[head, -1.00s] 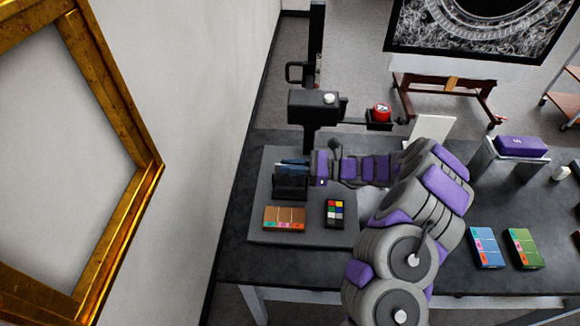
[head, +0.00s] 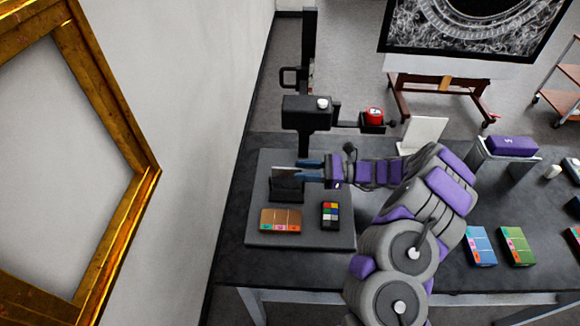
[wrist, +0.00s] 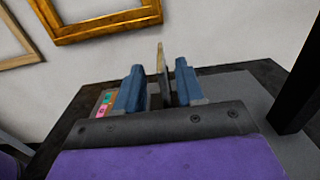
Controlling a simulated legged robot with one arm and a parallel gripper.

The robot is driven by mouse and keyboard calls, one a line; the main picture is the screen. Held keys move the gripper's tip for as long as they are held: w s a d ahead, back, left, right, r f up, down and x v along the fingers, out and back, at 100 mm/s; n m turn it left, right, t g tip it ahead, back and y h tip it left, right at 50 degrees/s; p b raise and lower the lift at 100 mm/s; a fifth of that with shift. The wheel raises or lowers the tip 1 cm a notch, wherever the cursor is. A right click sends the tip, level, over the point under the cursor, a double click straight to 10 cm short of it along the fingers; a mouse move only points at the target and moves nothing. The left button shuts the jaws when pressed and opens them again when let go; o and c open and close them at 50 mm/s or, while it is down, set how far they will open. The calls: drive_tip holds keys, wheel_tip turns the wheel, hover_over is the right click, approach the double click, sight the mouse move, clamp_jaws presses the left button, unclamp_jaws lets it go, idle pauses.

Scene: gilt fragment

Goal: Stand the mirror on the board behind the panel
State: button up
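The grey board (head: 300,239) lies on the dark table. Near its left side a dark upright piece, apparently the panel (head: 287,190), stands with a thin greyish plate, apparently the mirror (head: 286,171), close behind it. In the wrist view a tan-edged upright, likely the panel (wrist: 160,60), and a thin dark plate, likely the mirror (wrist: 167,76), show edge-on between my fingers. My gripper (head: 309,169) reaches in from the right. Its blue fingers (wrist: 158,88) are apart, with gaps visible beside the plates. The lower edges are hidden, so I cannot tell the mirror's footing.
A brown block with coloured tabs (head: 281,220) and a colour chart (head: 330,214) lie on the board's front. A black post with a boxy head (head: 306,113) and a red-topped gauge (head: 374,115) stand behind. A gilt frame (head: 118,105) hangs at left.

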drive_tip(key=d+p, duration=0.1)
drive_tip(key=d, duration=0.5)
drive_tip(key=shift+d, duration=0.3)
